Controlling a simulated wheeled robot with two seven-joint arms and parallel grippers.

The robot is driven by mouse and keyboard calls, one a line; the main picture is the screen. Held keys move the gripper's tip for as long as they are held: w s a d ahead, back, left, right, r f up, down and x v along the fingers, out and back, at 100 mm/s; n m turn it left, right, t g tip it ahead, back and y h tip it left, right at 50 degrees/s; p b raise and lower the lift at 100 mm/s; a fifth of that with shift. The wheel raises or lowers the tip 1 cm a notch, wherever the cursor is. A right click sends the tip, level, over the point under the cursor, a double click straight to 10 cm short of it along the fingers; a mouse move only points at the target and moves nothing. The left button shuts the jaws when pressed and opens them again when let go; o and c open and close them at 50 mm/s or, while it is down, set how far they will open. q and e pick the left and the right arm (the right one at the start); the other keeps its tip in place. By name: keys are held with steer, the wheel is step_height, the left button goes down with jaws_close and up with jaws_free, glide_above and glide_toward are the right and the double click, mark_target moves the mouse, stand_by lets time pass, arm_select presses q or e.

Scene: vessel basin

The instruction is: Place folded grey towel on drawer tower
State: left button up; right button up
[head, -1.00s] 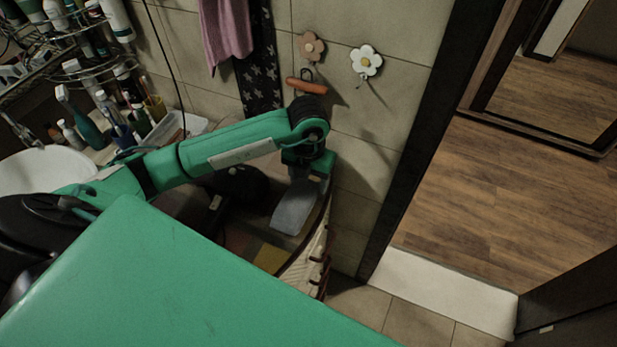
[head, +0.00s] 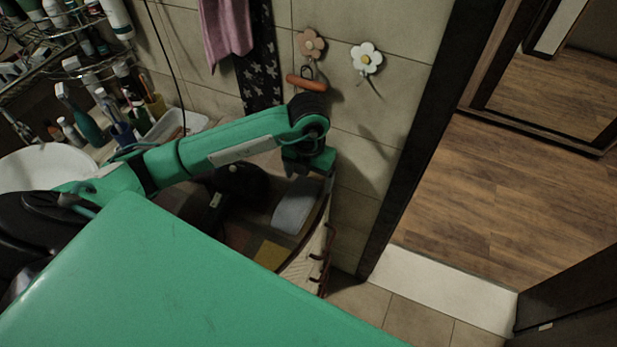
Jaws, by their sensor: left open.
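The folded grey towel (head: 295,207) lies flat near the right end of the dark top of what looks like the drawer tower, whose pale side (head: 305,260) shows below it. My left gripper (head: 310,163) is open at the towel's far end, next to the tiled wall. It appears to be just above the towel and apart from it, though its fingers are mostly hidden. The large green panel in front hides the near part of the tower. My right gripper is not in view.
A black rounded object (head: 240,180) sits left of the towel. A white basin (head: 45,168), bottles (head: 85,125) and a clear tray (head: 172,127) stand at the left. Flower hooks (head: 366,57) are on the wall. The doorway floor at the right is clear.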

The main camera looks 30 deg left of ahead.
arm_select(q)
step_height(320, 180, up, 11)
steer(key=b, duration=0.2)
stand_by(0.6)
